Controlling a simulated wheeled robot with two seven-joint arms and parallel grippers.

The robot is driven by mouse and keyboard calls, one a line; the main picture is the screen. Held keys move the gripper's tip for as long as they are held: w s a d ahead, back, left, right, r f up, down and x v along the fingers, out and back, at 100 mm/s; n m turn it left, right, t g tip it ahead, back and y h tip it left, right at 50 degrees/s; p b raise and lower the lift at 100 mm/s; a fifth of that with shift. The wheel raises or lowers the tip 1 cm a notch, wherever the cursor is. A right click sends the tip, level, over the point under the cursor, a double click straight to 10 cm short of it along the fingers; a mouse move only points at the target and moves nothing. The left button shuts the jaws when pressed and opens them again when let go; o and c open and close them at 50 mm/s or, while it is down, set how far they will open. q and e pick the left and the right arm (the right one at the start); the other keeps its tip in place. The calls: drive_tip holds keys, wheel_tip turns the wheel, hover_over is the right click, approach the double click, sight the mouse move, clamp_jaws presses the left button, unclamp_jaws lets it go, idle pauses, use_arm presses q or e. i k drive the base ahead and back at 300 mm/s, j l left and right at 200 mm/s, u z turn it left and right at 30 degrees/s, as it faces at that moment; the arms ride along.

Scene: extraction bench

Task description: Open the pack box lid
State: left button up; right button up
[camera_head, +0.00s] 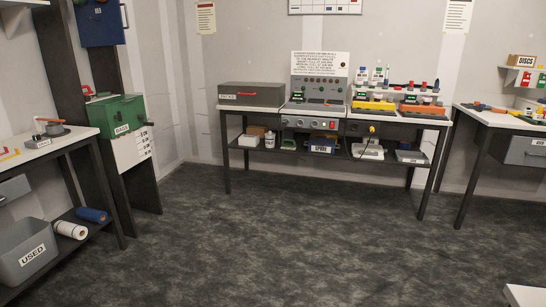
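The pack box (236,99) is a grey box with a white label that seems to read "PACKS". It stands at the left end of the middle bench against the back wall. Its lid (256,87) looks shut, lying flat on top. A small red part shows on the box at its right end. The inside of the box is hidden. Neither of my grippers is in view, and I am some way off across the floor.
The middle bench (339,117) also bears a control panel (319,85) and coloured racks. The dark floor (290,235) between is clear. A white corner (527,296) shows bottom right.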

sight(262, 93)
drive_tip(key=i+l, duration=0.1)
drive_tip(key=i, duration=0.6)
drive_tip(key=i+l, duration=0.1)
drive_tip(key=i, duration=0.65)
drive_tip(key=i+l, duration=0.15)
drive_tip(key=i, duration=0.55)
drive_tip(key=j+u, duration=0.05)
